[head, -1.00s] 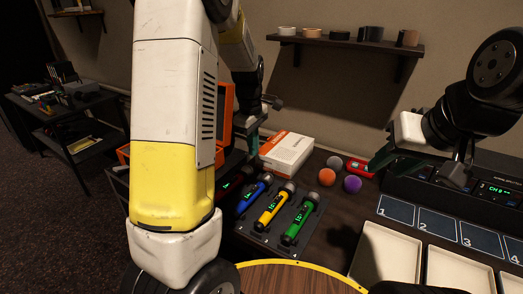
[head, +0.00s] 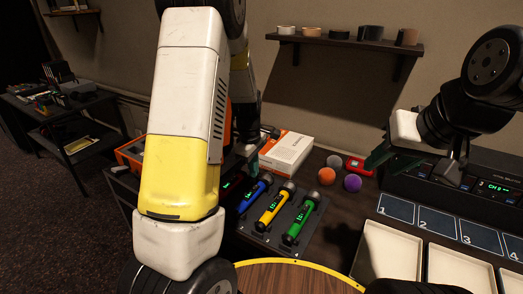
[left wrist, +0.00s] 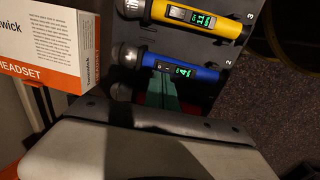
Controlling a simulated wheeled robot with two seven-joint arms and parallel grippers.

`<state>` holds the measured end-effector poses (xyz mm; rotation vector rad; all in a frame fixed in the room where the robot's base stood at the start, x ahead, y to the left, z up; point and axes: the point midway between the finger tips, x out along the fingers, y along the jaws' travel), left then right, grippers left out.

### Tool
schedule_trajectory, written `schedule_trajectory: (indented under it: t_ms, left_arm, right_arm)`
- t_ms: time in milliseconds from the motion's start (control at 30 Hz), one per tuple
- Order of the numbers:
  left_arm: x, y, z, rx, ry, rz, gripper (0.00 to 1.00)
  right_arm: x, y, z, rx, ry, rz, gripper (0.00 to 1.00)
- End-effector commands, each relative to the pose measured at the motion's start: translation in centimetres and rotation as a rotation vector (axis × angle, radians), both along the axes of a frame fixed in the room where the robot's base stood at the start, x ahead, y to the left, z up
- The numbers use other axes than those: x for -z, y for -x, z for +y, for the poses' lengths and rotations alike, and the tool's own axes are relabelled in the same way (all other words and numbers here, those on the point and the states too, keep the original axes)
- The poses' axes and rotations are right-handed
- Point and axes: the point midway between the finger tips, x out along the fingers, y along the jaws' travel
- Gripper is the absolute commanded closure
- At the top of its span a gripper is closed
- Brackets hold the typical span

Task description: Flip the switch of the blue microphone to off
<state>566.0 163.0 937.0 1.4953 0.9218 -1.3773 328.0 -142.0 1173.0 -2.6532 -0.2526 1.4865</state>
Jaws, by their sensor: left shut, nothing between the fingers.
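The blue microphone (head: 254,193) lies in the rack between a mostly hidden microphone and the yellow one. It shows clearly in the left wrist view (left wrist: 207,72), with a lit green display and small markings beside it; I cannot tell the switch's position. My left gripper (head: 253,162) is partly hidden behind my arm, near the blue microphone's head end. In the left wrist view its green fingers (left wrist: 161,92) are together and empty, just beside the blue microphone's body; contact cannot be told. My right gripper (head: 388,160) seems open and empty, over the desk at the right.
The yellow microphone (head: 272,208) and green microphone (head: 301,219) lie beside the blue one. A white and orange headset box (head: 288,153) stands behind. Several small balls (head: 327,176) and pale trays (head: 391,252) are to the right.

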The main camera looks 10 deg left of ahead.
Motion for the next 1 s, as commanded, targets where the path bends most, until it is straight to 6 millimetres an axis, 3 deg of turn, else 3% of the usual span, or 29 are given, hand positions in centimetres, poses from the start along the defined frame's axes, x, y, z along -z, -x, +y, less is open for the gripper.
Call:
schedule_trajectory:
  t_ms: [100,300,1000]
  left_arm:
    - [2.3,-0.1,0.0,-0.001,-0.001,0.004,1.00]
    - [4.4,-0.5,-0.1,0.000,0.000,0.001,1.00]
    - [6.0,-1.1,-0.5,0.001,-0.001,0.003,1.00]
  right_arm:
    - [0.0,0.0,0.0,0.000,0.000,0.000,0.64]
    - [0.0,0.0,0.0,0.000,0.000,0.000,0.64]
    - [0.0,0.0,0.0,0.000,0.000,0.000,0.64]
